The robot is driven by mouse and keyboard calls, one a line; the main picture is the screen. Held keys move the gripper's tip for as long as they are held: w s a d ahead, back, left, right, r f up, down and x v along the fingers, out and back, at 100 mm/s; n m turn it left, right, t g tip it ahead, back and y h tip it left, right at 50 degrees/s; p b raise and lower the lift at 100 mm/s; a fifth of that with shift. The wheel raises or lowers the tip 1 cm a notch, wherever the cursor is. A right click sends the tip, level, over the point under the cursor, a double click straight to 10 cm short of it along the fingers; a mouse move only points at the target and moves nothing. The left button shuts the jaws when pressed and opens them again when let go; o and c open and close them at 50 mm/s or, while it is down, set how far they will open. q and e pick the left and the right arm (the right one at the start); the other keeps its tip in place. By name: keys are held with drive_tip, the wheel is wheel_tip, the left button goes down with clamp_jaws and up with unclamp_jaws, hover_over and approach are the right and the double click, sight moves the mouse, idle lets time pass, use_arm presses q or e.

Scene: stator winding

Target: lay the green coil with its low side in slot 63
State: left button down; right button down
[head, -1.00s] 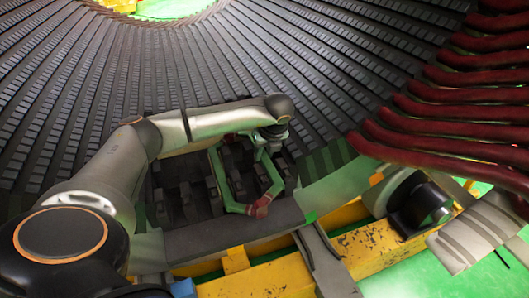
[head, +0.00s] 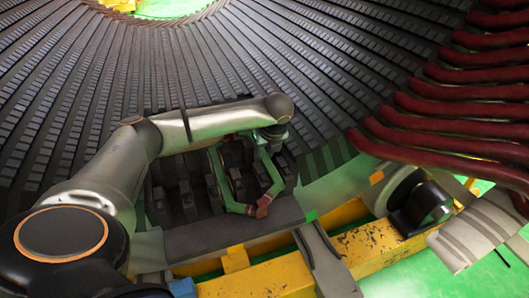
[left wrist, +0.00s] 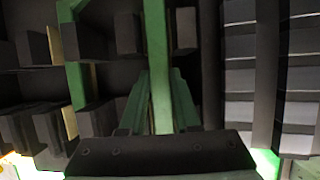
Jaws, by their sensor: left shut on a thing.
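The green coil (head: 223,185) is an angular loop with a dark red wrapped corner at its near end. It lies at the near inner edge of the stator (head: 330,75), among dark blocks, with part of it hidden under my left arm. My left gripper (head: 265,146) reaches down over the coil's right side. In the left wrist view the fingers (left wrist: 158,105) are shut on one straight green leg of the coil (left wrist: 157,45). Another green leg stands to the left, apart from the fingers. Slot 63 cannot be told from the other slots. My right gripper does not show.
Several dark red coils (head: 450,105) lie in the stator at the right. Dark blocks (head: 187,195) stand close around the green coil. A yellow beam (head: 260,278) with a grey bracket (head: 325,262) runs along the near side.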

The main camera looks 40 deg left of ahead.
use_arm(q)
drive_tip(key=shift+f, duration=0.15)
idle(0.3)
drive_tip(key=c, duration=0.5)
unclamp_jaws()
drive_tip(key=shift+c, duration=0.2)
drive_tip(key=shift+f, duration=0.1)
drive_tip(key=shift+r, duration=0.25)
drive_tip(key=shift+r+p, duration=0.45)
drive_tip(key=shift+r, duration=0.05)
drive_tip(key=shift+r, duration=0.25)
wheel_tip(320, 180, up, 7)
drive_tip(key=p, duration=0.5)
drive_tip(key=shift+r+p, duration=0.1)
drive_tip(key=shift+p, duration=0.2)
